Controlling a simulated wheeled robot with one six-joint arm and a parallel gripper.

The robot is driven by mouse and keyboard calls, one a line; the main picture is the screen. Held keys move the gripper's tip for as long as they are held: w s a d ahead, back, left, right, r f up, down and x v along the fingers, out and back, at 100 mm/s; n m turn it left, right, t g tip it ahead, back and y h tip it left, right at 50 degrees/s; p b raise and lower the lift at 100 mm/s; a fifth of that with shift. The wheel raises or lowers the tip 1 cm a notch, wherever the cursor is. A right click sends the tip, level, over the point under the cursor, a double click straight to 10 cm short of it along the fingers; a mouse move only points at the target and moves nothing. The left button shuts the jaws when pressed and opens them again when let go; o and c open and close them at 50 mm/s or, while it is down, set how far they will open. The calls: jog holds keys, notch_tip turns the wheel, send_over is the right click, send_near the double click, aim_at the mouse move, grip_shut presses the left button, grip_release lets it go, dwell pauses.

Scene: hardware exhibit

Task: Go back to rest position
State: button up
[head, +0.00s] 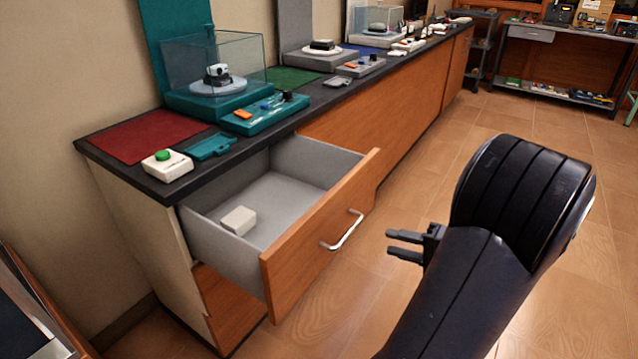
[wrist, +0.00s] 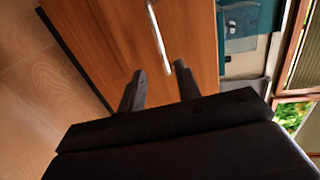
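My gripper (head: 404,245) is to the right of the open drawer, in front of its handle and apart from it in the head view. In the wrist view my gripper (wrist: 158,88) has its two fingers spread with nothing between them. The drawer (head: 325,228) has a wooden front and grey inside, and is pulled out from the counter. Its silver handle (head: 343,231) also shows in the wrist view (wrist: 158,35), beyond the fingertips. A small white block (head: 238,220) lies in the drawer.
The dark countertop (head: 222,160) holds a white box with a green button (head: 167,165), a red mat (head: 145,135), a teal display with a glass case (head: 213,75) and further exhibits. The tiled floor (head: 420,180) is free along the counter. A workbench (head: 560,60) stands at the back right.

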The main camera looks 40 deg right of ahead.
jog(key=b+x, duration=0.2)
jog(key=x, duration=0.8)
jog(key=shift+w, duration=0.25)
